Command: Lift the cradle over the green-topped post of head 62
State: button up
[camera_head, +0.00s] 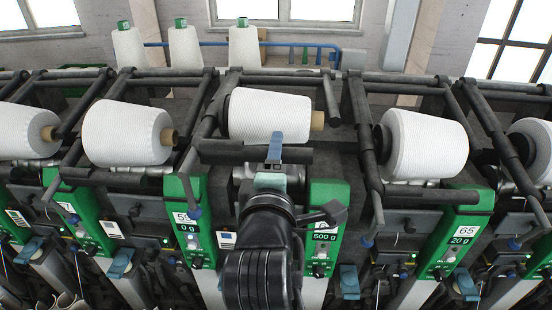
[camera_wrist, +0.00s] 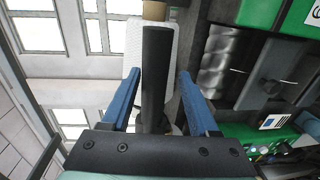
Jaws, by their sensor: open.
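The cradle (camera_head: 222,152) at the middle head is a black bar frame around a white yarn cone (camera_head: 262,115). My gripper (camera_head: 275,150) is at the cradle's front bar, in front of the cone. In the wrist view, its two blue fingers (camera_wrist: 157,90) are open on either side of a dark bar (camera_wrist: 157,75), with a gap visible at each side. The green panel (camera_head: 323,238) right of my wrist reads "500 g"; its number starts with 6 and the rest is hidden. I cannot single out head 62's green-topped post.
Neighbouring heads carry cones on both sides: one to the left (camera_head: 125,133) and one to the right (camera_head: 425,145), close to the middle head. White cones with green tops (camera_head: 243,45) stand behind. A blue rail (camera_head: 325,46) runs at the back.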

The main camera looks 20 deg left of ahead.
jog(key=shift+s, duration=0.1)
jog(key=p+v, duration=0.6)
jog(key=v, duration=0.6)
jog(key=shift+s+d, duration=0.15)
jog(key=shift+s, duration=0.2)
dwell(1.3)
jog(key=s+d+r+m+t+h+b, duration=0.1)
jog(key=d+r+m+t+b, duration=0.3)
jog(key=r+m+b, duration=0.3)
jog(key=s+d+r+m+t+h+b, duration=0.2)
jog(key=d+r+m+t+b, duration=0.3)
jog(key=r+m, duration=0.8)
notch_tip(320, 180, up, 3)
jog(key=t+b, duration=0.2)
jog(key=shift+d+f+b, duration=0.15)
jog(key=shift+d+b, duration=0.05)
jog(key=shift+b, duration=0.1)
